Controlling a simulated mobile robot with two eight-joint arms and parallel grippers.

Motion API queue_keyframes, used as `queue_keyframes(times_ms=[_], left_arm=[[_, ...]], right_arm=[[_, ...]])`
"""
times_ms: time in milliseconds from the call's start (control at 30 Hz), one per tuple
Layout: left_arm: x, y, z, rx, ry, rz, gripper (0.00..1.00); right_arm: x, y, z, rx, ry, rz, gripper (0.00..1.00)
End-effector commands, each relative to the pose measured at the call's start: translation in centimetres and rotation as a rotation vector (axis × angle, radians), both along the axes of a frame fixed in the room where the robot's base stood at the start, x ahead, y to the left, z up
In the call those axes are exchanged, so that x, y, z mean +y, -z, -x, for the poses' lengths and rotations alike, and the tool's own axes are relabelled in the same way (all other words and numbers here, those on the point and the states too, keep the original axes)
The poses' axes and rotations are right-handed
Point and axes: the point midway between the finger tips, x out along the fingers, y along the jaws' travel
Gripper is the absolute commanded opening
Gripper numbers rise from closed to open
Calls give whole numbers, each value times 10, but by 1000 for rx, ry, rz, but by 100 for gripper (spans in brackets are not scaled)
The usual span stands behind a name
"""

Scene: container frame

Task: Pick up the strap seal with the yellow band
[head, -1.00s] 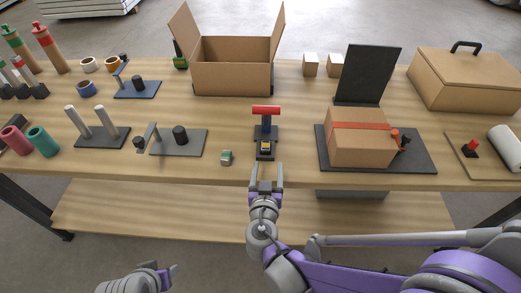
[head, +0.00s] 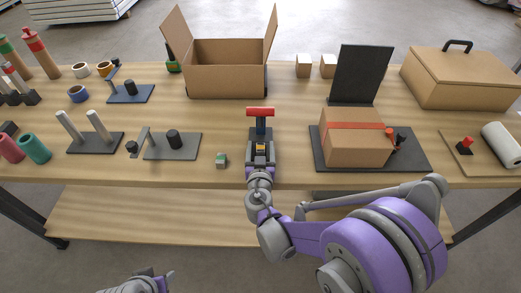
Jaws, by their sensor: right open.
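The strap seal with the yellow band (head: 260,148) is a small dark piece at the front of a dark stand with a red T-shaped handle (head: 260,112). My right gripper (head: 260,152) reaches over the table's front edge to it. Its fingers are open, one on each side of the seal in the picture, and they partly hide it. I cannot tell whether they touch it. My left gripper (head: 150,276) is low at the bottom edge, away from the table and partly cut off.
A small green and white piece (head: 221,160) lies left of the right gripper. A grey plate (head: 185,148) with a black knob is farther left. A strapped carton (head: 355,138) on a dark plate stands to the right. An open box (head: 226,82) is behind.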

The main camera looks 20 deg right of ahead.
Motion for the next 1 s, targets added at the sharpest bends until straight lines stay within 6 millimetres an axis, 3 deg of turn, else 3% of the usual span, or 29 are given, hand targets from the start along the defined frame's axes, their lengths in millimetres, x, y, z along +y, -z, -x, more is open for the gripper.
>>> queue_keyframes(times_ms=[233,267,633,1000], left_arm=[[0,0,0,0,0,0,50],[0,0,0,0,0,0,50],[0,0,0,0,0,0,50],[0,0,0,0,0,0,50]], right_arm=[[-1,0,-2,0,0,0,70],[-1,0,-2,0,0,0,66],[-1,0,-2,0,0,0,0],[-1,-1,-2,0,0,0,0]])
